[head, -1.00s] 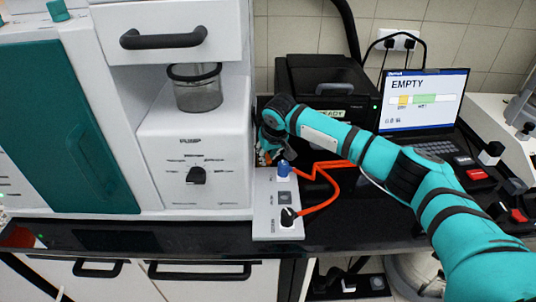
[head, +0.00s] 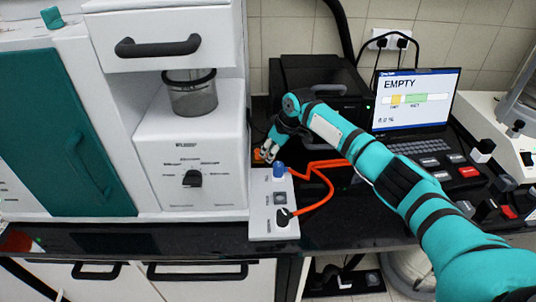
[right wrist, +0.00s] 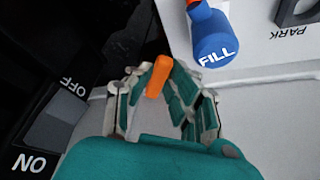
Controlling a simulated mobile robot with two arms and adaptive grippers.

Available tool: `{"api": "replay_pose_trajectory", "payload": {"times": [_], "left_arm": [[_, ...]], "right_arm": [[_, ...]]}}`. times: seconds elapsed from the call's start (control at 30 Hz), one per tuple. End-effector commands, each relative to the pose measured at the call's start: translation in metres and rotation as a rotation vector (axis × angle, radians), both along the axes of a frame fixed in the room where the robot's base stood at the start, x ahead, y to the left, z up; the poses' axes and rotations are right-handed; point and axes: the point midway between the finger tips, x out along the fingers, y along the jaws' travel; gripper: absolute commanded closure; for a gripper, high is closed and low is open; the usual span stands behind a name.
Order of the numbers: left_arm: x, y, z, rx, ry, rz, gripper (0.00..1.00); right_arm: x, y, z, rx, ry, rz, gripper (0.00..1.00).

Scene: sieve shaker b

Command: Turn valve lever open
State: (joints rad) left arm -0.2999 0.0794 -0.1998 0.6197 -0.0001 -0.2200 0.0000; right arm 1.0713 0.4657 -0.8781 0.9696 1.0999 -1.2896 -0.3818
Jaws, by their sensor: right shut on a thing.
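My right gripper (head: 267,153) is beside the white machine, just behind the panel with the blue knob. In the right wrist view my right gripper (right wrist: 160,92) has its fingers around an orange lever (right wrist: 158,76), shut on it. A bit of orange (head: 258,155) shows at the fingertips in the head view. The blue knob (right wrist: 212,38), marked FILL, is just beyond the fingers and apart from them. It also shows in the head view (head: 279,170). The lever's base is hidden by my gripper. My left gripper is not in view.
The white panel (head: 259,222) carries a black knob (head: 283,216) and an orange cable (head: 322,178). The laptop (head: 415,105) reads EMPTY. A dark box (head: 300,75) stands behind my arm. An ON/OFF switch (right wrist: 55,120) is close to the gripper. Black counter shows in front.

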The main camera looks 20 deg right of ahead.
Motion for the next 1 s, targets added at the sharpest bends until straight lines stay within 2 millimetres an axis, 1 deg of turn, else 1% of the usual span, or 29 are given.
{"api": "replay_pose_trajectory", "payload": {"times": [0.03, 0.1, 0.4, 0.6, 1.0], "left_arm": [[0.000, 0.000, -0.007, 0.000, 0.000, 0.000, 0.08], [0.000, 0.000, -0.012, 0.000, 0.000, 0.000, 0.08], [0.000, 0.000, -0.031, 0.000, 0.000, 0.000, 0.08], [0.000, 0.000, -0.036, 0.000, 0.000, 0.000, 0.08], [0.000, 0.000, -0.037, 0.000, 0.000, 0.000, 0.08]], "right_arm": [[0.002, -0.001, -0.003, 0.003, -0.002, 0.037, 1.00], [0.004, -0.002, -0.003, 0.003, -0.002, 0.091, 1.00], [0.010, -0.007, -0.002, 0.001, -0.004, 0.266, 1.00], [0.012, -0.008, 0.000, 0.000, -0.004, 0.323, 1.00], [0.012, -0.009, 0.000, -0.002, -0.002, 0.341, 1.00]]}}
